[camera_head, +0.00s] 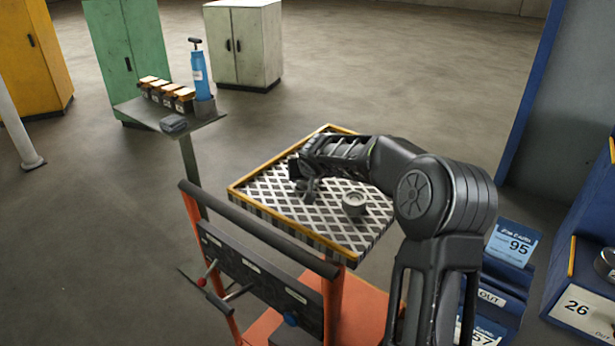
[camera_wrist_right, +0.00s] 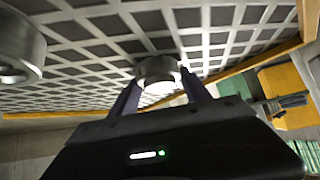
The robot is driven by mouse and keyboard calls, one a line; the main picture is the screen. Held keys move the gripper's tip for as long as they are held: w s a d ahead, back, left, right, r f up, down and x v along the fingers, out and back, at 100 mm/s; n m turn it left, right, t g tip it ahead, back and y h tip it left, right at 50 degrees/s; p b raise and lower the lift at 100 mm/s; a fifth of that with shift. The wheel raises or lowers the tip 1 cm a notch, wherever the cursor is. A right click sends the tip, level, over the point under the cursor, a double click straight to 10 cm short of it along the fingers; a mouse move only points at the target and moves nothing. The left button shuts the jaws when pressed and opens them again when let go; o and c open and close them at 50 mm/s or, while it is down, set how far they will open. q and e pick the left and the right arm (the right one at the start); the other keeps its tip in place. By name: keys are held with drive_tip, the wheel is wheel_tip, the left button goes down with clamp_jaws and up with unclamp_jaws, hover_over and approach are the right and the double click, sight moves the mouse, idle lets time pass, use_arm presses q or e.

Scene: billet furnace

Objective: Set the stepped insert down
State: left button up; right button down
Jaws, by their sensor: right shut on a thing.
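The stepped insert (camera_wrist_right: 158,70) is a short round metal piece between the fingertips of my right gripper in the right wrist view. My right gripper (camera_head: 303,188) is shut on it, low over the left part of the grid-topped tray (camera_head: 270,205). In the head view the fingers and wrist hide most of the insert. I cannot tell whether it touches the grid. A second round metal piece (camera_head: 353,203) with a hole in its top stands on the grid to the right of the gripper. It also shows in the right wrist view (camera_wrist_right: 20,50). My left gripper is not in view.
The tray has a raised yellow rim and sits on an orange cart (camera_head: 335,310) with a dark handle bar (camera_head: 255,228). A side shelf (camera_head: 150,112) holds a blue bottle (camera_head: 200,75) and several small boxes. Blue bins (camera_head: 510,245) stand at right.

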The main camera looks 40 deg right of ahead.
drive_tip(key=shift+r, duration=0.15)
drive_tip(key=c, duration=1)
unclamp_jaws()
drive_tip(key=shift+f+b, duration=0.25)
drive_tip(key=shift+b, duration=0.05)
drive_tip(key=o, duration=0.5)
drive_tip(key=shift+r+p, duration=0.3)
drive_tip(key=shift+r, duration=0.05)
drive_tip(key=b+v, duration=0.1)
drive_tip(key=v, duration=1)
drive_tip(key=shift+s+a+r, duration=0.2)
drive_tip(key=shift+s+a, duration=0.05)
drive_tip(key=shift+s, duration=0.05)
